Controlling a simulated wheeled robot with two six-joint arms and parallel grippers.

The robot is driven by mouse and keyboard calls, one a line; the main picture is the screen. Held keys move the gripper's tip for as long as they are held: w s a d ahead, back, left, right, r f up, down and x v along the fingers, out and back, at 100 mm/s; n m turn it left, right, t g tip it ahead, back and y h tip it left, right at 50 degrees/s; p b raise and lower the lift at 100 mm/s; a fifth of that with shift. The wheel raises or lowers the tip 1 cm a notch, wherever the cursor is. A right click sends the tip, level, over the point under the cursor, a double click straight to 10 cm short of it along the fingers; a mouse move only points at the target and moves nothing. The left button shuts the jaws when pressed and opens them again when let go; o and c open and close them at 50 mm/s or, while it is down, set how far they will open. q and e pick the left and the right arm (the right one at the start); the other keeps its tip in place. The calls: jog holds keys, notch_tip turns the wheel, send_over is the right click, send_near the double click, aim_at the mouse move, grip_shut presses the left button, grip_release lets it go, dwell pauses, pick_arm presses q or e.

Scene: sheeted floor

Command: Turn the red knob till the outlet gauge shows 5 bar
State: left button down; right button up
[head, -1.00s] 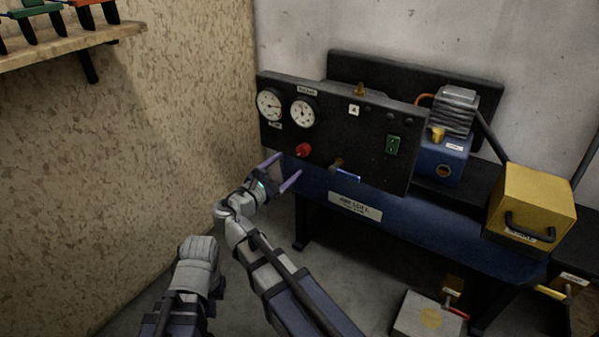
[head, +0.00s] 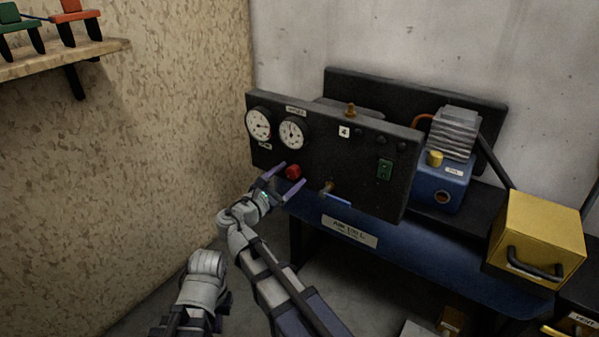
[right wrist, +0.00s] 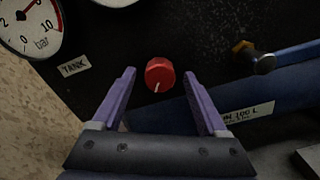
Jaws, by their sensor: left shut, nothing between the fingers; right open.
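The red knob (head: 292,171) sits low on the black panel (head: 350,165); in the right wrist view the knob (right wrist: 159,74) has a white mark pointing down, slightly left. My right gripper (head: 293,174) is open, its purple fingers either side of the knob, seemingly not touching it. The outlet gauge (head: 292,133) is the right dial, under a label; its needle points roughly upward, but its value is too small to read. The tank gauge (head: 258,123) is left of it. My left gripper (head: 222,303) is low at the left, shut and empty, its fingers barely distinguishable.
A blue-handled lever (head: 334,193) sticks out right of the knob. A green switch (head: 384,169) is farther right. The panel stands on a blue tank (head: 385,215), with a compressor (head: 440,185) and a yellow box (head: 538,235) to the right. A wall stands close on the left.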

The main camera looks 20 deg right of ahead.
jog(key=shift+w+d, duration=0.1)
jog(key=shift+d, duration=0.05)
grip_shut()
dwell(0.5)
